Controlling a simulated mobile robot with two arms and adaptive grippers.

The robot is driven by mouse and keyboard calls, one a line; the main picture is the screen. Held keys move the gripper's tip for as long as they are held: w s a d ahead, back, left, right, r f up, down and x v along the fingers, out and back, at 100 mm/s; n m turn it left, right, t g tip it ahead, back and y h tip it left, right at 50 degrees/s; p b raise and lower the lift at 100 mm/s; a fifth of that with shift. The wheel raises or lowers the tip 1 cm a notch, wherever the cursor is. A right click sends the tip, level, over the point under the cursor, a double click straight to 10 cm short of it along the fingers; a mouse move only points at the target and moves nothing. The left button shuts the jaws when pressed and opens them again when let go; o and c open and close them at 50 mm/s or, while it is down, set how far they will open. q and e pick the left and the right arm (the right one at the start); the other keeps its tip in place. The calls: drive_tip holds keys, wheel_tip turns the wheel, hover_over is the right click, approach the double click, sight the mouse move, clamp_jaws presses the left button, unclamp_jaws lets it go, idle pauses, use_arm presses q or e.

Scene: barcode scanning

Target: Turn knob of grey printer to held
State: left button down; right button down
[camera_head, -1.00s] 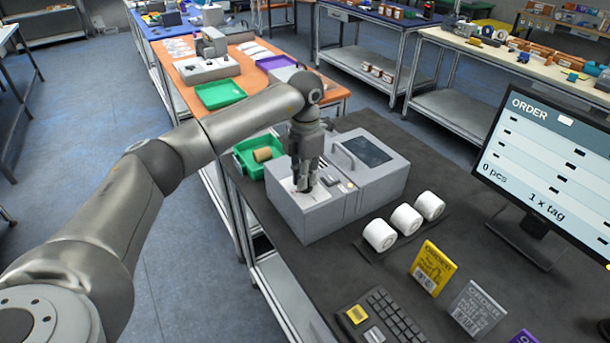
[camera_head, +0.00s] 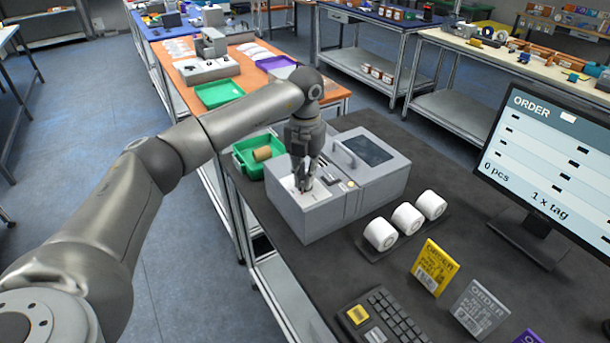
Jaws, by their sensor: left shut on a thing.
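The grey printer (camera_head: 375,190) stands on the dark table, with a dark screen (camera_head: 368,150) and a handle on its top. My left gripper (camera_head: 303,187) points down at the left part of the printer's top, over a light panel. Its fingers are shut on the knob there, which they mostly hide, so I cannot read its setting. My right gripper is not in view.
A green tray (camera_head: 246,168) with a brown roll (camera_head: 262,154) is beside the printer. Three white rolls (camera_head: 407,218) stand in front of it. Order cards (camera_head: 434,267), a keyboard (camera_head: 383,318) and a monitor (camera_head: 550,165) are nearer and to the right.

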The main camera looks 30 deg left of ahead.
use_arm(q)
drive_tip(key=n, duration=0.5)
drive_tip(key=shift+w+r+n, duration=0.1)
drive_tip(key=shift+n, duration=2.3)
drive_tip(key=c, duration=1.5)
unclamp_jaws()
drive_tip(key=shift+r, duration=0.15)
wheel_tip(320, 180, up, 12)
drive_tip(key=shift+f, duration=0.2)
